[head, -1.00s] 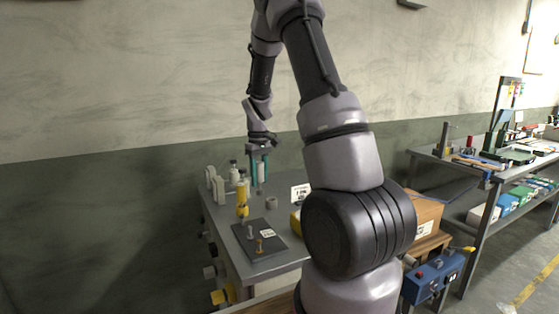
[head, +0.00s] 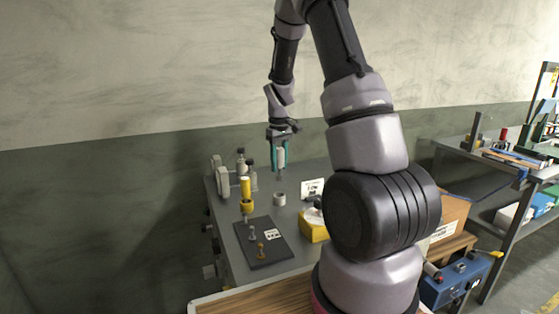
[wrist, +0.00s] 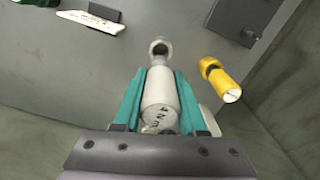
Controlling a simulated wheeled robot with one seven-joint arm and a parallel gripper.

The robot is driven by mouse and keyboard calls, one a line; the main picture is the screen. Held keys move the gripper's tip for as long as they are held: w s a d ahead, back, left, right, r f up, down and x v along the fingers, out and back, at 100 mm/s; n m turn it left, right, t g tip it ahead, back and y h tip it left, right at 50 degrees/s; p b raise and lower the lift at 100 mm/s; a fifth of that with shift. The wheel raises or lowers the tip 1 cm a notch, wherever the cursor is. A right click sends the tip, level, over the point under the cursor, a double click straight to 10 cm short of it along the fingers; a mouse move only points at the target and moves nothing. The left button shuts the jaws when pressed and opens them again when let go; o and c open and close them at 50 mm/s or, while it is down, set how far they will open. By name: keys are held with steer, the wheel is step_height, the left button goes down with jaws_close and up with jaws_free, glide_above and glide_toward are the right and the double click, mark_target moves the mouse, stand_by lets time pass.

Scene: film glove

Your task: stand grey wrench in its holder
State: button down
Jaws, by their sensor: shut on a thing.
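The grey wrench (wrist: 160,98), with a thick pale handle, is upright between the two teal fingers of my gripper (head: 279,160). My gripper is shut on it; the fingers also show in the wrist view (wrist: 160,105). In the head view the wrench's lower end is above a short grey ring-shaped holder (head: 279,199) on the table, with a small gap showing. In the wrist view the holder's round opening (wrist: 160,46) is just beyond the wrench's end and partly hidden by it.
Pale objects (head: 217,174) stand back left.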

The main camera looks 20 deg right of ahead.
mark_target(279, 175)
steer(key=shift+f, duration=2.3)
steer(key=shift+f, duration=2.1)
steer(key=shift+c, duration=1.9)
jaws_free()
steer(key=shift+r, duration=0.1)
step_height(279, 175, up, 9)
steer(key=shift+r, duration=0.85)
